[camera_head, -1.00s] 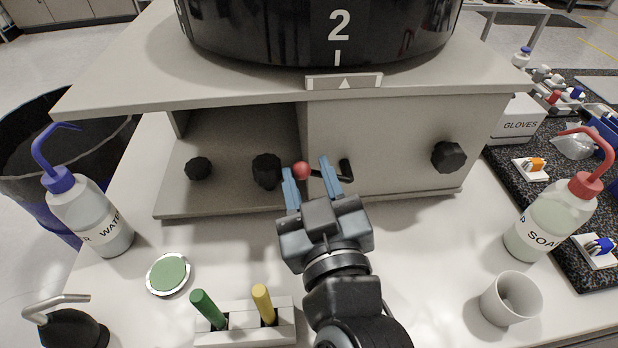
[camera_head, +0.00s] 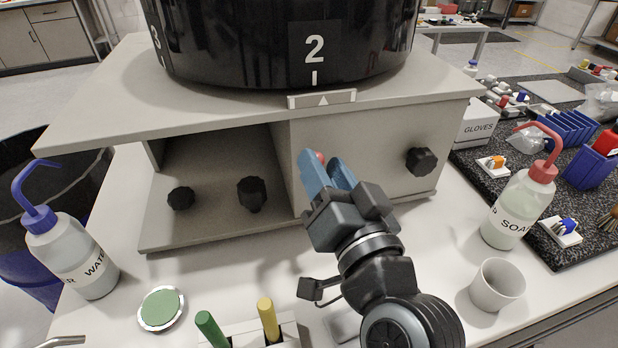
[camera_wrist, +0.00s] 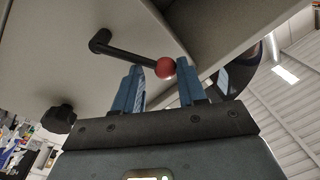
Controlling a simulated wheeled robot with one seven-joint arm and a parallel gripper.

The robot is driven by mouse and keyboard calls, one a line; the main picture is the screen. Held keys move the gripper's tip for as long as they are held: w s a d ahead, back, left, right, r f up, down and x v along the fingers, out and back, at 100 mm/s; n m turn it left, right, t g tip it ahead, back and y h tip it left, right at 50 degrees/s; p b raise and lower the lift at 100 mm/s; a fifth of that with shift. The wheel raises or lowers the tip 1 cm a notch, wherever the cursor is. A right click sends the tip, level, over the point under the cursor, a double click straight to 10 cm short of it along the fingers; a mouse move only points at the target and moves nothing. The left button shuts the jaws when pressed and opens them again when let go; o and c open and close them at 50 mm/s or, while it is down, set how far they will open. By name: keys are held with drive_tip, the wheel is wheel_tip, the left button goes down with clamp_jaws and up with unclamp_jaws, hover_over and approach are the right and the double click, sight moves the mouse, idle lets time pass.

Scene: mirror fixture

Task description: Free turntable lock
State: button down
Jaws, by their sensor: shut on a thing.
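The black turntable drum (camera_head: 285,45) with a white "2" sits on the grey fixture, its white line just above the triangle marker (camera_head: 322,99). The lock is a black lever (camera_wrist: 125,53) with a red ball (camera_wrist: 166,68) at its end, on the front panel. My gripper (camera_head: 321,163) is at the panel, its blue fingers shut on the red ball. In the head view only a bit of the ball shows between the fingers; they hide the lever. In the wrist view (camera_wrist: 160,85) the ball sits at the fingertips.
Black knobs (camera_head: 421,161) are on the panel and in the open bay (camera_head: 251,194). A water bottle (camera_head: 72,255) stands left, a soap bottle (camera_head: 518,208) and a cup (camera_head: 497,285) right. A green pad (camera_head: 161,308) and a peg rack (camera_head: 245,333) are in front.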

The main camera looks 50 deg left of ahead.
drive_tip(key=m, duration=0.2)
drive_tip(key=shift+w+d+f+m+p, duration=0.2)
drive_tip(key=shift+w+f+m+p, duration=0.1)
drive_tip(key=shift+w+p, duration=0.1)
drive_tip(key=shift+w+d+m+t, duration=0.15)
drive_tip(key=shift+w+m, duration=0.15)
drive_tip(key=shift+m, duration=0.35)
drive_tip(key=shift+w+d+m+t, duration=0.15)
drive_tip(key=shift+w+m, duration=0.1)
drive_tip(key=shift+m, duration=0.4)
drive_tip(key=c, duration=1)
unclamp_jaws()
drive_tip(key=o, duration=0.4)
drive_tip(key=shift+w+r, duration=0.1)
drive_tip(key=shift+c, duration=0.2)
drive_tip(key=shift+r+p, duration=0.15)
drive_tip(key=shift+p, duration=0.15)
drive_tip(key=shift+d, duration=0.1)
